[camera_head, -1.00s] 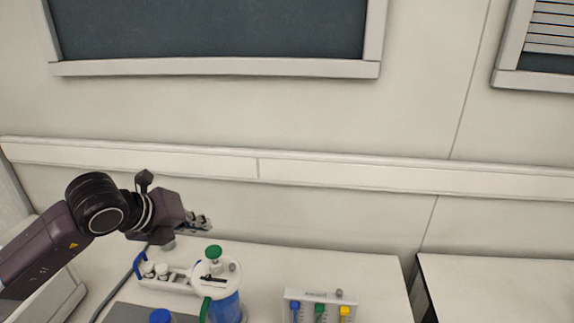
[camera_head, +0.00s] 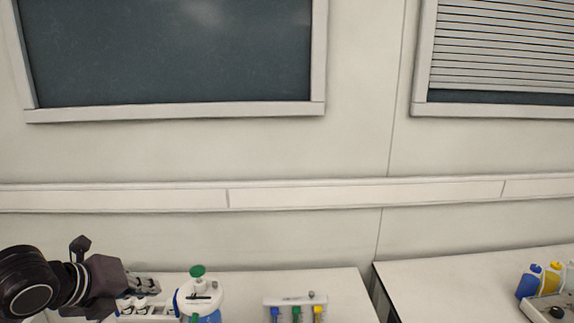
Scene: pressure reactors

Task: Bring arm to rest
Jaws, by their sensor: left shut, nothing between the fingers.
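My left arm comes in from the lower left. My left gripper (camera_head: 145,284) is shut and empty, above the back left of the near bench (camera_head: 345,290). It points right, toward the reactor vessel (camera_head: 200,298), which has a white lid, a green knob and a blue body cut off by the bottom edge. The gripper looks apart from the vessel, though the exact gap is hard to judge. A white rack with round pieces (camera_head: 150,309) is partly hidden below the gripper. My right gripper is not in view.
A white panel with blue, green and yellow fittings (camera_head: 295,301) stands on the bench. A gap (camera_head: 384,300) separates it from the right bench (camera_head: 440,280), which holds blue and yellow bottles (camera_head: 540,280). The right bench's left part is clear. A wall with windows stands behind.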

